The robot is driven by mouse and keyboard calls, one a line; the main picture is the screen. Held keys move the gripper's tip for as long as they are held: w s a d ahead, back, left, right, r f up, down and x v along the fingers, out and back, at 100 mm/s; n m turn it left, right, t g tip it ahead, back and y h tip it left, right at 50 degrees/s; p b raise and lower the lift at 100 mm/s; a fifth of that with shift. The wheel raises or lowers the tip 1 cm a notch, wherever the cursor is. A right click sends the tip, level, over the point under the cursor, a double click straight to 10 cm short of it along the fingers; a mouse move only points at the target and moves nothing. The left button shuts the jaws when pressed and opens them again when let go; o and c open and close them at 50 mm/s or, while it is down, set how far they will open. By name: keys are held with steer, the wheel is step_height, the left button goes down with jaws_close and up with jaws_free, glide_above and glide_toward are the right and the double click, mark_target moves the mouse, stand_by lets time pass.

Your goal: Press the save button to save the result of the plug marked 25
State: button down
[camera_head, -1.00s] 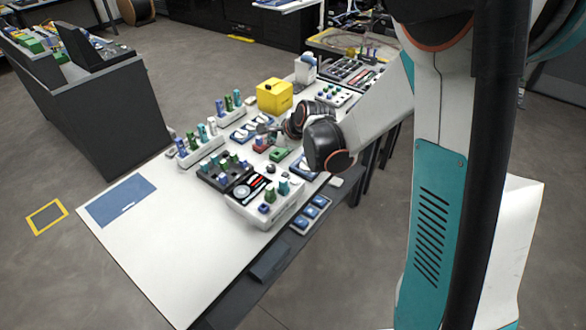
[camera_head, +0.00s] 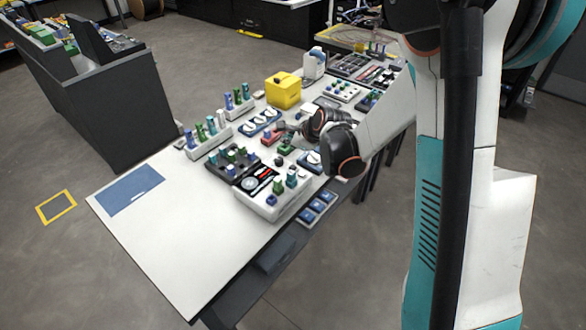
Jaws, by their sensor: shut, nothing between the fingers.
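My gripper (camera_head: 282,128) is small in the head view, at the middle of the white table, with its fingers closed and empty. It hangs close over a small red block (camera_head: 268,137) and a small green block (camera_head: 285,149); I cannot tell whether it touches either. No label is readable, so I cannot tell which part is the save button or which plug is marked 25. Several green, blue and teal plugs stand in the white holder (camera_head: 262,203) and in other racks.
A yellow box (camera_head: 284,92) and a white bottle (camera_head: 314,63) stand behind my gripper. A dark tray (camera_head: 222,168) of plugs lies in front of it. The table's near end (camera_head: 185,260) is clear except for a blue mat (camera_head: 130,190).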

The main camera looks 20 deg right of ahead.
step_height(320, 180, down, 8)
steer(key=b, duration=0.5)
steer(key=shift+r, duration=0.25)
stand_by(1.0)
steer(key=shift+f+b, duration=0.4)
steer(key=shift+b, duration=0.1)
steer(key=shift+f+b, duration=0.4)
steer(key=shift+f, duration=0.05)
stand_by(0.5)
steer(key=shift+r, duration=0.15)
steer(key=shift+r+p, duration=0.55)
steer(key=shift+r, duration=0.2)
steer(key=shift+r+p, duration=1.6)
steer(key=shift+r, duration=0.9)
